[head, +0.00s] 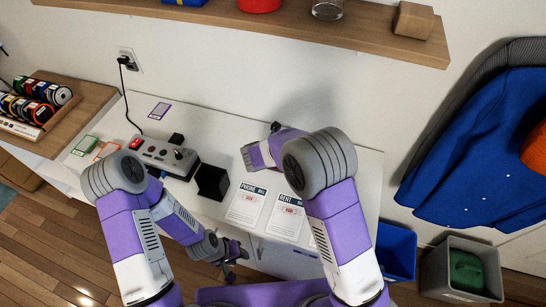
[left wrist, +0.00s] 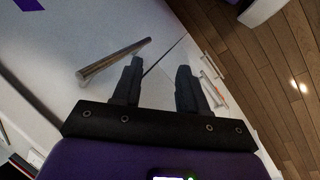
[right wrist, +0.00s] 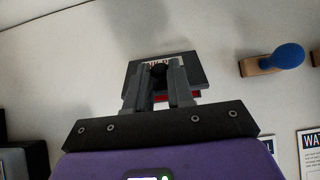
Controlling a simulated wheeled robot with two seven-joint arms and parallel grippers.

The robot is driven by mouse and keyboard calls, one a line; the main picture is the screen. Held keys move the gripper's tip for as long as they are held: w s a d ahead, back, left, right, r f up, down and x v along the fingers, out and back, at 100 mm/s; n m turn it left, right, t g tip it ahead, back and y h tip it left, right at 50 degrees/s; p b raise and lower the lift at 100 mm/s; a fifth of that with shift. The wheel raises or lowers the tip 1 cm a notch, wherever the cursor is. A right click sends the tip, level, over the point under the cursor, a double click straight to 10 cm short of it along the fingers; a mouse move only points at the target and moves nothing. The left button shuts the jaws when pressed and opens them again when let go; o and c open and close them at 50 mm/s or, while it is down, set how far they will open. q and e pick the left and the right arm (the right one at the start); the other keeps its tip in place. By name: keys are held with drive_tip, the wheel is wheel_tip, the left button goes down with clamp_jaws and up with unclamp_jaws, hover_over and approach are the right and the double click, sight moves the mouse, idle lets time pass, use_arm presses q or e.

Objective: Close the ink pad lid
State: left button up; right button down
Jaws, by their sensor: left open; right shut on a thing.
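The ink pad (right wrist: 190,68) shows in the right wrist view as a dark flat case with a label on top and a red strip at its lower right edge. In the head view my right arm hides the pad and the right fingertips. My left gripper (head: 229,268) is open and empty, low by the desk's front; its spread fingers (left wrist: 156,88) show in the left wrist view.
A blue-knobbed stamp (right wrist: 287,57) on a wooden base is right of the pad. A metal bar handle (left wrist: 113,60) is near my left fingers.

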drive_tip(key=shift+s+a+f+t+h+b, duration=0.2)
drive_tip(key=shift+s+f+t+b, duration=0.25)
drive_tip(key=shift+b, duration=1.55)
drive_tip(key=shift+s+a+f+t+h+b, duration=0.15)
drive_tip(key=shift+f+t+b, duration=0.3)
drive_tip(key=shift+b, duration=1.55)
drive_tip(key=shift+s+t+h+b, duration=0.25)
drive_tip(key=shift+t+b, duration=0.35)
drive_tip(key=shift+b, duration=0.7)
drive_tip(key=shift+r, duration=0.1)
drive_tip(key=c, duration=1)
unclamp_jaws()
drive_tip(key=p+v, duration=0.2)
drive_tip(key=v, duration=0.5)
drive_tip(key=shift+s+r, duration=0.15)
drive_tip(key=shift+s, duration=0.1)
drive_tip(key=shift+a, duration=0.1)
drive_tip(key=shift+c, duration=0.3)
